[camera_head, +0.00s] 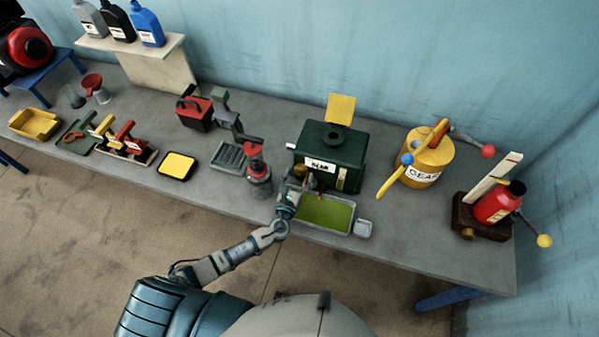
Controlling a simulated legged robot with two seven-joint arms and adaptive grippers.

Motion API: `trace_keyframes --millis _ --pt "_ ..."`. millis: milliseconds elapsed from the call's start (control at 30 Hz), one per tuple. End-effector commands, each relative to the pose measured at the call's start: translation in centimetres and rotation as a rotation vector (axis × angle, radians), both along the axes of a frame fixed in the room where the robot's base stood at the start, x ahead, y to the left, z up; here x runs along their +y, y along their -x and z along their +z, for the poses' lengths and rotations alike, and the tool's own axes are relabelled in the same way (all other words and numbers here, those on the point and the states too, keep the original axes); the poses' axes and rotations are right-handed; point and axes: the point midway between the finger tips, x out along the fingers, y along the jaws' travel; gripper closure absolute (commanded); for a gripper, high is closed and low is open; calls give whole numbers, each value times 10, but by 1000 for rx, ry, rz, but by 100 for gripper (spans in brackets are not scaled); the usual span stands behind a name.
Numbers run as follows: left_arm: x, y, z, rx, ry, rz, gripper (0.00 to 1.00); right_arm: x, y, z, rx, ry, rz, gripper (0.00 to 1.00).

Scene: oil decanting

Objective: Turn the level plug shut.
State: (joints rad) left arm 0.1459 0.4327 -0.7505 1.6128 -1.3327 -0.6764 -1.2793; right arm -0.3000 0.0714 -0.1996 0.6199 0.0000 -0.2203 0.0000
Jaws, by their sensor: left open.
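A dark green tank (331,150) with a white label stands on the grey bench, a yellow flap (341,109) raised behind its top. A small brass-coloured fitting (301,171) shows low at the left of its front; I cannot tell whether it is the level plug or how it is turned. My left gripper (296,186) is open at the tank's lower left front, close to this fitting. Whether it touches is too small to tell, and the gripper hides part of this corner. A tray (325,213) with a green inside lies in front of the tank. My right gripper is out of view.
A red-topped grey container (257,170) stands close left of my left gripper. A small clear dish (364,228) sits right of the tray. A yellow can (424,157) and a red bottle (497,203) stand further right.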

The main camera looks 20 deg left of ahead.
Motion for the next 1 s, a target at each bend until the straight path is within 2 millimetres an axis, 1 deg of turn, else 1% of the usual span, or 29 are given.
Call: trace_keyframes --millis 33,133,433,467,500,567,600,667,700,1000 --pt "0 -5 0 0 0 0 26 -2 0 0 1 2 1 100" --pt "0 -11 0 0 0 1 26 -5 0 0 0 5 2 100" --pt "0 -13 0 0 0 1 26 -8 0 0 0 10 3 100" --pt "0 -13 0 0 0 1 34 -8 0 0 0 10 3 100" --pt "0 -13 0 0 0 1 44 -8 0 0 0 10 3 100" --pt "0 -13 0 0 0 1 59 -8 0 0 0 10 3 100" --pt "0 -13 0 0 0 1 69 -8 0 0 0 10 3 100" --pt "0 -13 0 0 0 2 84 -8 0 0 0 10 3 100" --pt "0 -13 0 0 0 2 86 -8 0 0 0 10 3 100" --pt "0 -13 -1 1 33 2 86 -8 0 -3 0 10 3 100"
